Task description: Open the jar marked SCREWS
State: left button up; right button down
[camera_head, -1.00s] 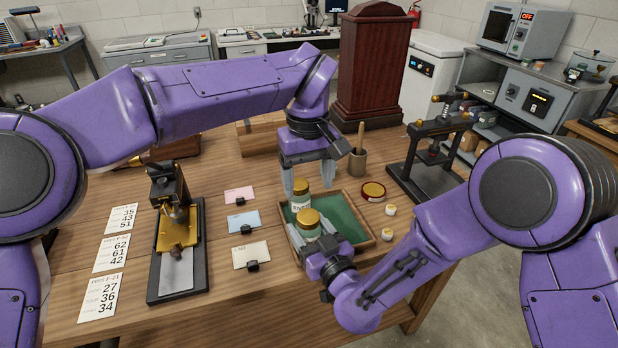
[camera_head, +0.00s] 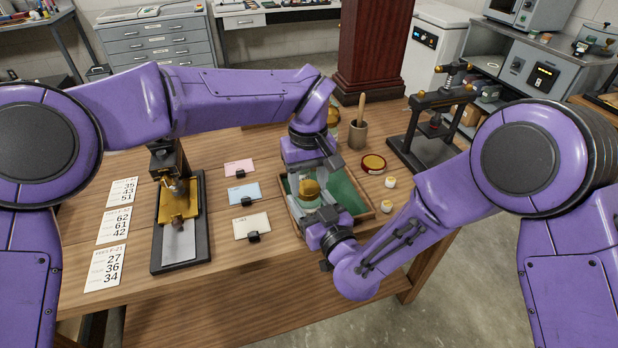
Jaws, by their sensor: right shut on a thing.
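A glass jar with a gold lid (camera_head: 310,188) stands in the green-lined tray (camera_head: 374,212). Its marking is not readable. My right gripper (camera_head: 318,216) is at the jar's near side, shut on its body. My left gripper (camera_head: 311,172) points down from above, its fingers apart around the lid's far side; whether they touch the lid is hard to tell. The second jar in the tray is hidden behind my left gripper.
Cards (camera_head: 252,225) and a brass-topped device (camera_head: 178,205) are left.

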pick_arm(q)
jog(key=shift+c, duration=0.9)
jog(key=n, duration=1.2)
jog(key=shift+n, duration=0.4)
jog(key=n, duration=0.9)
jog(key=shift+r, duration=0.1)
jog(key=n, duration=1.2)
jog(key=shift+n, duration=0.3)
jog(key=n, duration=0.5)
jog(key=shift+w+n, duration=0.1)
jog(key=shift+n, duration=0.3)
jog(key=n, duration=0.5)
jog(key=shift+n, duration=0.4)
jog(key=n, duration=0.4)
jog(key=shift+r+n, duration=0.1)
jog(key=shift+n, duration=0.2)
jog(key=shift+a, duration=0.1)
